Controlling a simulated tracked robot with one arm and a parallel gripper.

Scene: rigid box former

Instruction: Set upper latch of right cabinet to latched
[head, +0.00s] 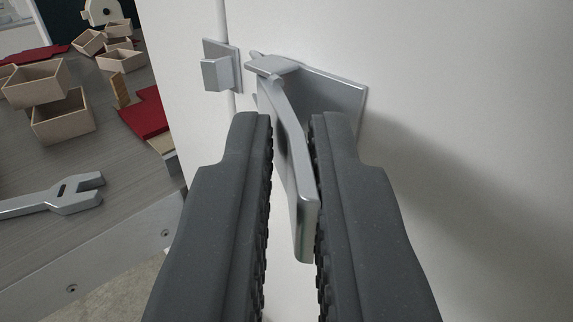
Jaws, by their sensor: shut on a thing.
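The latch (287,124) is a silver metal lever on a flat plate (342,94), mounted on the white cabinet (470,60). Its handle points down and out toward the camera. A silver catch (220,68) sits to the left, across a vertical seam in the cabinet front. The lever's top end is near the catch, with a gap seen between them. My gripper (292,125) has its two dark ridged fingers on either side of the lever handle and is shut on it. The fingers hide part of the plate and the lower cabinet front.
At left, a grey table (35,146) holds several small wooden boxes (62,118), red pieces (143,113) and a metal wrench (60,195). Its metal edge (125,255) comes close to the cabinet. The cabinet face right of the latch is clear.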

